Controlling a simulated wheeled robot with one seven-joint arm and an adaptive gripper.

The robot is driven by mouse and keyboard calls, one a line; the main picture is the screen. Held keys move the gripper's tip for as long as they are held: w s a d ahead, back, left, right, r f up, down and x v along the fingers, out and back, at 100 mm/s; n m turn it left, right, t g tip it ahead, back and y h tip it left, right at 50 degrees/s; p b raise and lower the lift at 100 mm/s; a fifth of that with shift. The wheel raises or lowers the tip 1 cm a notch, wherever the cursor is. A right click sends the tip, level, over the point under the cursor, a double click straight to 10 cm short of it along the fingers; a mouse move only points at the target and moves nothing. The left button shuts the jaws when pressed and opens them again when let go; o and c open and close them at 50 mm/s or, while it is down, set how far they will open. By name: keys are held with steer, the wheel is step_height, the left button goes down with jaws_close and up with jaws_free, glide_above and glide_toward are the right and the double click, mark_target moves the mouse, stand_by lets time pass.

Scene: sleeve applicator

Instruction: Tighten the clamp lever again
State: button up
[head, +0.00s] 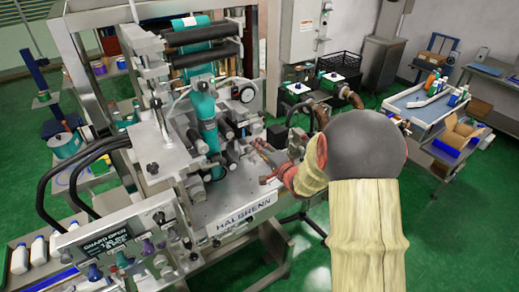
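The sleeve applicator (215,205), marked HALBRENN, fills the left and middle of the head view. It carries rollers, a teal film web (205,120), and several dark knobs and levers. I cannot tell which of these small parts is the clamp lever. My arm, in a pale yellow cover with a dark grey joint, comes in from the lower right and bends toward the machine. My gripper (268,165) seems to be at the reddish parts over the right side of the machine's deck. It is small and partly hidden, so its opening and any contact do not show.
A control panel (120,245) reading GUARD OPEN stands at the front left. White bottles (38,250) are at the lower left. Black crates (340,68) stand behind, and a blue-edged cart (425,105) stands at the right. Green floor is open at the lower right.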

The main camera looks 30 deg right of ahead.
steer(key=shift+s, duration=0.15)
steer(key=s+r, duration=0.2)
steer(key=s, duration=0.9)
steer(key=shift+s+a, duration=0.25)
steer(key=shift+r, duration=0.1)
